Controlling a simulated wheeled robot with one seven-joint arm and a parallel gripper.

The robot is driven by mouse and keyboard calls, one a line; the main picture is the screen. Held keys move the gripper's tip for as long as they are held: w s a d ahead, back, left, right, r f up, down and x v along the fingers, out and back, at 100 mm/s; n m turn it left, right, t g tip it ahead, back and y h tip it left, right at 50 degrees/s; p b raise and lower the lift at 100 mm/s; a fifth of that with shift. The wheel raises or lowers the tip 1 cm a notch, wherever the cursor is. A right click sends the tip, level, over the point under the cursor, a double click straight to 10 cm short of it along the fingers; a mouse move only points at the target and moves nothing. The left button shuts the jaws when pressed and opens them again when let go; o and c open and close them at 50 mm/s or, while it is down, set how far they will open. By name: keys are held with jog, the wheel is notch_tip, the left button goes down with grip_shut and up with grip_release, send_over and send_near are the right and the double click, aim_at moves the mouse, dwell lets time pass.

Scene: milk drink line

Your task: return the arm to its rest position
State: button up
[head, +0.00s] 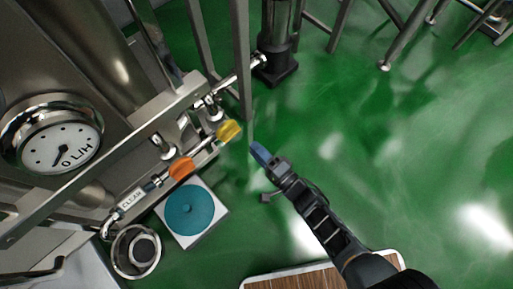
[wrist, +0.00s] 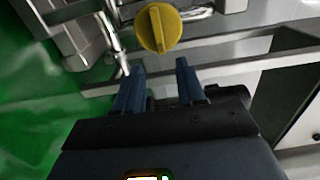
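My gripper (head: 261,155) is in the middle of the head view, reaching up and left from my arm at the lower right. In the wrist view my gripper (wrist: 160,80) shows two blue fingers spread apart with nothing between them. A yellow valve knob (head: 229,131) is a little left of the fingertips in the head view. The yellow knob (wrist: 158,28) is beyond the fingertips in the wrist view, and the fingers look apart from it.
An orange knob (head: 181,168) and a gauge (head: 52,139) are on the steel machine at left. A teal disc (head: 189,210) on a white base and a round metal cup (head: 136,251) are below. A wooden-topped surface (head: 322,277) is at the bottom. Green floor (head: 400,150) at right is open.

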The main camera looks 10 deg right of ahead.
dwell(0.3)
jog(key=s+d+r+n+h, duration=0.3)
jog(key=s+d+r, duration=0.2)
jog(key=s+r, duration=0.3)
jog(key=s+d+r+n+h, duration=0.2)
jog(key=s+d+r+h, duration=0.15)
jog(key=s+r, duration=0.45)
jog(key=s+d+r+n+h, duration=0.25)
jog(key=s+d+r, duration=0.25)
jog(key=s, duration=0.6)
jog(key=s+d+r+n+p, duration=0.1)
jog(key=s+r+n+p, duration=0.1)
jog(key=r+p, duration=0.9)
jog(key=s+d+r+n+h+p, duration=0.1)
jog(key=r+p, duration=1)
jog(key=r, duration=1.3)
jog(key=shift+s+d+r+n, duration=0.15)
jog(key=shift+s+n, duration=0.3)
jog(key=shift+s, duration=0.05)
